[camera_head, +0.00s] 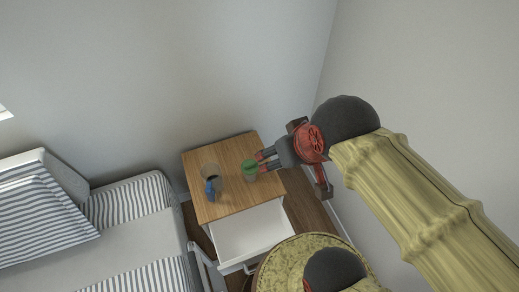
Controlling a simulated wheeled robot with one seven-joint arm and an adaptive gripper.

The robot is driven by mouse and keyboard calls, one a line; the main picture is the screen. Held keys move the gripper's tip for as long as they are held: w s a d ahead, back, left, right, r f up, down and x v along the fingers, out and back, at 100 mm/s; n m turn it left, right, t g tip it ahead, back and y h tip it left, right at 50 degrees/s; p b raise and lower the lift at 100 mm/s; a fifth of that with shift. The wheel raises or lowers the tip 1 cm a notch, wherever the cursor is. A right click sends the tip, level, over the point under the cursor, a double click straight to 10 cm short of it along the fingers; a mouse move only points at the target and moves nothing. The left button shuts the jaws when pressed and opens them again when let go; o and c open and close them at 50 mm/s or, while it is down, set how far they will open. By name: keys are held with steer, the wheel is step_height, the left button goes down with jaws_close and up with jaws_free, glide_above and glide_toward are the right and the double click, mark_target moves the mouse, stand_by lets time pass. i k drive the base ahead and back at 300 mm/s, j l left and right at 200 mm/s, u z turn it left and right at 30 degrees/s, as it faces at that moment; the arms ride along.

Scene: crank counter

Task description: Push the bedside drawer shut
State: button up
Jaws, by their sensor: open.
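The bedside table has a wooden top (233,203) and white sides. Its white drawer (249,232) is pulled out towards the lower edge of the picture, and the part of its inside that shows looks empty.
On the tabletop stand a clear glass (211,171), a small blue item (209,188) and the green-topped item (249,169). A bed with striped bedding (130,205) is close on the left. Walls are behind and on the right. A strip of wooden floor (306,208) shows right of the table.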

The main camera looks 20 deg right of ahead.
mark_target(241, 239)
steer(key=k+u, duration=0.5)
steer(key=k, duration=0.75)
steer(key=i+j+z, duration=0.1)
steer(key=j+z, duration=0.15)
steer(key=j, duration=0.2)
steer(key=i+j+z, duration=0.1)
steer(key=j+z, duration=0.15)
steer(key=j, duration=0.2)
